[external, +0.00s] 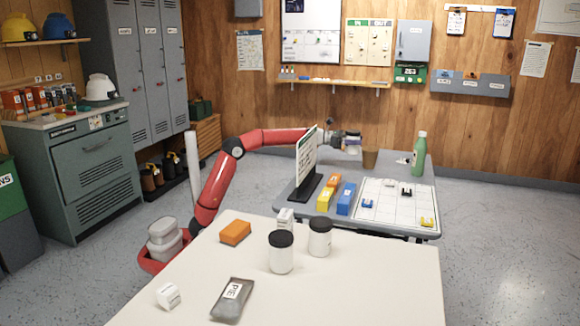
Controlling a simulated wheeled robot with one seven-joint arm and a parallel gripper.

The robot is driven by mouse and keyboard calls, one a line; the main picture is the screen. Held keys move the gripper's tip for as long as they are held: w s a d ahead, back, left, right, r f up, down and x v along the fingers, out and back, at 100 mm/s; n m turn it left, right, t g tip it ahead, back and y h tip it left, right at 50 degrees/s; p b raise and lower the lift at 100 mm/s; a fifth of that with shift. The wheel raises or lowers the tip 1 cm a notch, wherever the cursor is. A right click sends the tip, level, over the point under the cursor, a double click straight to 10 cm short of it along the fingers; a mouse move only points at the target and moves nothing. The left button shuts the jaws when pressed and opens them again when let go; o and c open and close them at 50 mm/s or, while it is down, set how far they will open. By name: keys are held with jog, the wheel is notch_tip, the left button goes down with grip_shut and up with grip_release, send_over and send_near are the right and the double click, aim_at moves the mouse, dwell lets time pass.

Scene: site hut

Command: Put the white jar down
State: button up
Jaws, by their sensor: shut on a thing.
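My red arm reaches over the grey table (392,231) to its back side, behind the upright sign board (307,150). My gripper (350,137) is shut on a small white jar (353,149) and holds it beside the brown cup (370,159). The jar is small and partly covered by the gripper, and I cannot tell whether its base touches the tabletop. Two other white jars with black lids, one (281,256) left of the other (320,240), stand upright on the near cream table (390,290).
A green bottle (419,155) stands at the grey table's right. Orange, yellow and blue boxes (346,199) and a white grid sheet (395,203) cover its front. The near table also bears an orange block (235,232) and a grey pouch (232,299).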

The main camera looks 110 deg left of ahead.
notch_tip(320, 180, down, 9)
jog(key=shift+f+b, duration=0.1)
jog(key=shift+b, duration=0.95)
jog(key=o, duration=1.2)
jog(key=s, duration=0.4)
jog(key=s+b, duration=0.1)
jog(key=s, duration=0.3)
jog(key=s+d, duration=0.1)
jog(key=s, duration=0.3)
jog(key=shift+b, duration=0.3)
